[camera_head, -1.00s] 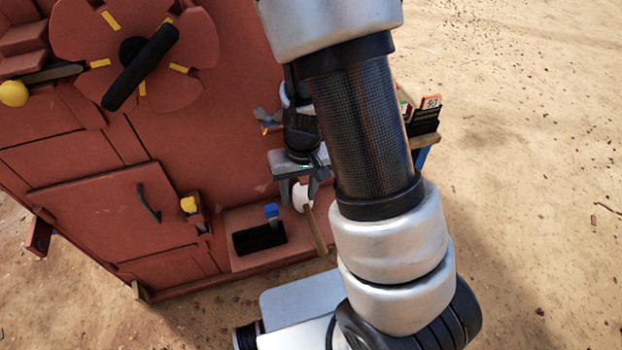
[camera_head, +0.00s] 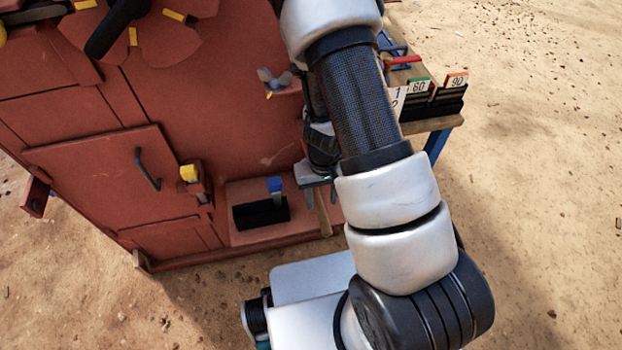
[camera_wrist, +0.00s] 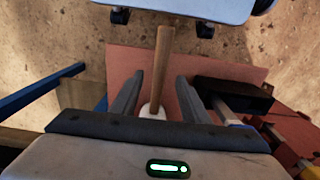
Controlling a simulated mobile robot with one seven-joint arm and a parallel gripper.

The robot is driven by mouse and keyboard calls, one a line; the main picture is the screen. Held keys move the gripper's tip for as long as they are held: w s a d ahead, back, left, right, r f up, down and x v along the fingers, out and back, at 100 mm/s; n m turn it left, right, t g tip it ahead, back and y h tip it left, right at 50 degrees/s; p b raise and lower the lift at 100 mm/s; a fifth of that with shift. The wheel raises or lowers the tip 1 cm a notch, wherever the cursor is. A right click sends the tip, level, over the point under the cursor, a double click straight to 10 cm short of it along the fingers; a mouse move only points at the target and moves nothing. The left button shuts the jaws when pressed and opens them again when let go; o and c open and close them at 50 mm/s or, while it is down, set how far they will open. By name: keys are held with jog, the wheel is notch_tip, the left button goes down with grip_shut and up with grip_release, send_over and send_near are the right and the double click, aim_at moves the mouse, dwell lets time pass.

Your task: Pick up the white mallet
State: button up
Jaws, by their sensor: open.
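The white mallet shows in the wrist view as a wooden handle (camera_wrist: 161,68) with a white head (camera_wrist: 152,110) close to my gripper's palm. It lies on a red ledge of the machine. My gripper (camera_wrist: 160,84) is open, with one finger on each side of the mallet; I cannot tell whether either finger touches it. In the head view only the handle (camera_head: 322,212) sticks out below my gripper (camera_head: 318,184); the white head is hidden there by my gripper and arm.
The red machine (camera_head: 230,120) rises behind. A table with number cards (camera_head: 456,80) and a blue leg (camera_head: 436,146) is at right. Open sand lies further right.

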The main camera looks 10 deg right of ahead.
aim_at(321, 207)
notch_tip(321, 207, down, 6)
jog(key=shift+w+r+b, duration=0.1)
jog(key=shift+w+b, duration=0.05)
jog(key=shift+b, duration=0.95)
grip_shut()
